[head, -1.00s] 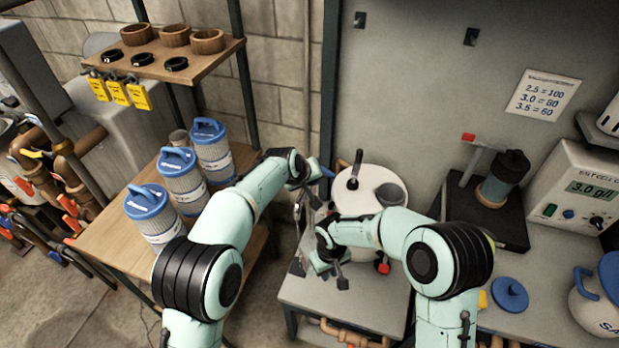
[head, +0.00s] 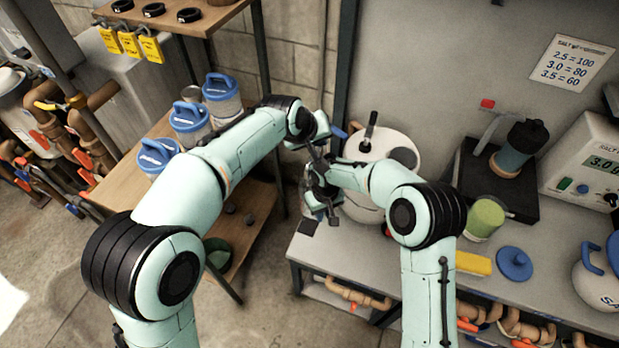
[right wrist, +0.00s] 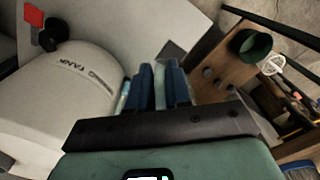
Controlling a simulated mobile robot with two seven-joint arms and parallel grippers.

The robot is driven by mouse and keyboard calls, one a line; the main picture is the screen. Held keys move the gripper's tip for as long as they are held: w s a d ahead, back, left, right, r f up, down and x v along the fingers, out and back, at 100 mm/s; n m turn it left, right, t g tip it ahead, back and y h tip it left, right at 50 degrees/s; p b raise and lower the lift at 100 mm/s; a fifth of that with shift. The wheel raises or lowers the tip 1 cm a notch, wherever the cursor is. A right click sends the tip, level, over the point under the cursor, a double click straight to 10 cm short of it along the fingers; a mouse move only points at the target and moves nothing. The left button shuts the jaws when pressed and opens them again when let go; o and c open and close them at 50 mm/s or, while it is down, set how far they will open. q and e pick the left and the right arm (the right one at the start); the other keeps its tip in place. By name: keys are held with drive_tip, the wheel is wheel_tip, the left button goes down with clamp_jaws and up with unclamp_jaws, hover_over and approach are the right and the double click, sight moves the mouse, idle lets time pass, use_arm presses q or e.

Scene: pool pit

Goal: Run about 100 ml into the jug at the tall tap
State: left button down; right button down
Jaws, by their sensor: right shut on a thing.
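My right gripper (head: 320,222) is low in front of the white tank, over the bench's left end. In the right wrist view its blue fingers (right wrist: 160,88) are close together. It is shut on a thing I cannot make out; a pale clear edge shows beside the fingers. My left gripper (head: 318,160) is just above the right one, its jaws partly hidden and unclear. The white tank (head: 368,205) has a dark lever (head: 371,122) on top; it also shows in the right wrist view (right wrist: 60,100). I cannot clearly identify the jug or the tall tap.
A meter (head: 590,165) stands behind.

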drive_tip(key=shift+w+a, duration=0.35)
drive_tip(key=shift+w, duration=0.25)
idle(1.6)
drive_tip(key=s+d, duration=0.4)
drive_tip(key=s, duration=0.3)
